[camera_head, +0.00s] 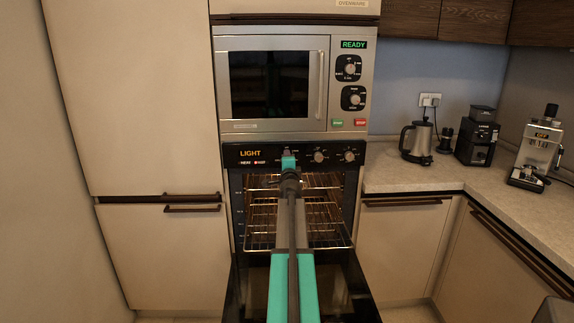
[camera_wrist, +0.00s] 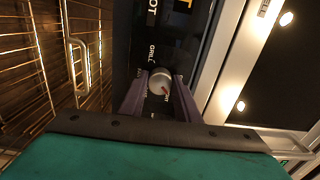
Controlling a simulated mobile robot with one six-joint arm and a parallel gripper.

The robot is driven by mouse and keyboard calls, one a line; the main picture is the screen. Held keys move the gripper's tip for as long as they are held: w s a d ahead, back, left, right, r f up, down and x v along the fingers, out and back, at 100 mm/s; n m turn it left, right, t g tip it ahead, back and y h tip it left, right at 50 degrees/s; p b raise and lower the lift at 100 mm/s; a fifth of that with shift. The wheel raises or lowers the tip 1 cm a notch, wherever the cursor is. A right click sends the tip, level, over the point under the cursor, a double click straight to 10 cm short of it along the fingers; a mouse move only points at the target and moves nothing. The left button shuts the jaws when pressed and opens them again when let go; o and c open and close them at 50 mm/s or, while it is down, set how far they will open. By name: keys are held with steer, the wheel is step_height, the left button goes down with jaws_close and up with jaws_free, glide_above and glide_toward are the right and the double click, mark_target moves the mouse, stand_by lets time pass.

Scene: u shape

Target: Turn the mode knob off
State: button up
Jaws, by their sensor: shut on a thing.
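The oven's control panel (camera_head: 258,154) has a display reading LIGHT. The round silver knob (camera_wrist: 159,79) with a red pointer mark is between my gripper's fingers in the wrist view, next to a GRILL label. My gripper (camera_wrist: 160,92) is shut on this knob, one finger on each side. In the head view my gripper (camera_head: 289,163) is at the panel's left-middle and hides most of that knob. The other labels around the knob are partly hidden by the fingers.
The oven door (camera_head: 345,290) is open and hangs down below my arm. Wire racks (camera_head: 262,212) show inside the oven. Two more knobs (camera_head: 319,156) sit to the right on the panel. A microwave (camera_head: 225,126) reading READY is above.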

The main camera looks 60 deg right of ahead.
steer(key=shift+f+n+b, duration=0.15)
steer(key=shift+n+b, duration=3.4)
steer(key=shift+n, duration=0.85)
steer(key=o, duration=1)
steer(key=shift+o, duration=0.2)
steer(key=shift+s+a, duration=0.1)
steer(key=shift+s, duration=0.05)
steer(key=v, duration=1.3)
steer(key=shift+s, duration=0.3)
steer(key=shift+a, duration=0.1)
